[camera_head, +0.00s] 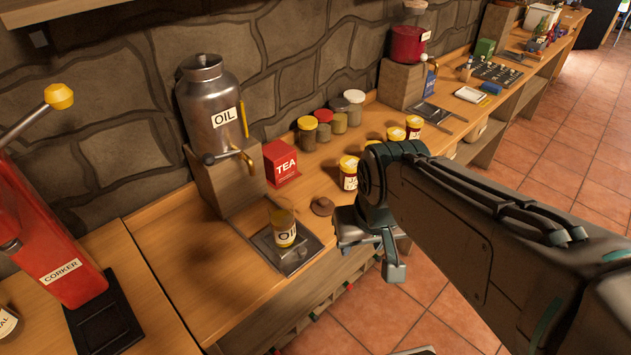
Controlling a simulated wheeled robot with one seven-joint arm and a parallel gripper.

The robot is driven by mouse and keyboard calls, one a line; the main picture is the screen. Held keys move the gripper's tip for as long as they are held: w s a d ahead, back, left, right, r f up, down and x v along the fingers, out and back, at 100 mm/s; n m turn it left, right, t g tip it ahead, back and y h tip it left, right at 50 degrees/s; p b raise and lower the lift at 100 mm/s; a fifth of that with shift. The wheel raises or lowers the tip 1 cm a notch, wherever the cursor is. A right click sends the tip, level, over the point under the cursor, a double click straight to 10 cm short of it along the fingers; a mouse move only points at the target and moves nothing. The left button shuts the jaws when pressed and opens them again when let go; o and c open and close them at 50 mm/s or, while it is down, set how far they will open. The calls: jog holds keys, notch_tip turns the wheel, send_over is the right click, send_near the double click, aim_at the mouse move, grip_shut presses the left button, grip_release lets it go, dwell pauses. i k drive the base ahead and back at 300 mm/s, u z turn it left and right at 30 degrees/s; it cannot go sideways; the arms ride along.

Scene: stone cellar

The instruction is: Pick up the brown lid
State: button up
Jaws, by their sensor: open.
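The brown lid (322,206) is a small round disc with a raised middle. It lies on the wooden counter (205,280), just right of the oil jar (284,228) and in front of the red TEA box (281,163). My gripper (368,250) is to the right of the lid in the picture, near the counter's front edge. It is open, and I see nothing between its fingers. The lid is apart from the gripper and in plain sight. My arm comes in from the right and hides part of the counter.
The oil jar stands on a dark metal plate (262,247) below the OIL canister's tap (212,110). A yellow-lidded jar (348,174) stands close behind my gripper. Several spice jars (325,130) line the wall. A red corker (50,240) stands at the left.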

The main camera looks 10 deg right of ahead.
aim_at(322, 206)
jog(key=k, duration=0.6)
jog(key=z, duration=0.55)
jog(key=i, duration=1.25)
jog(key=u, duration=0.5)
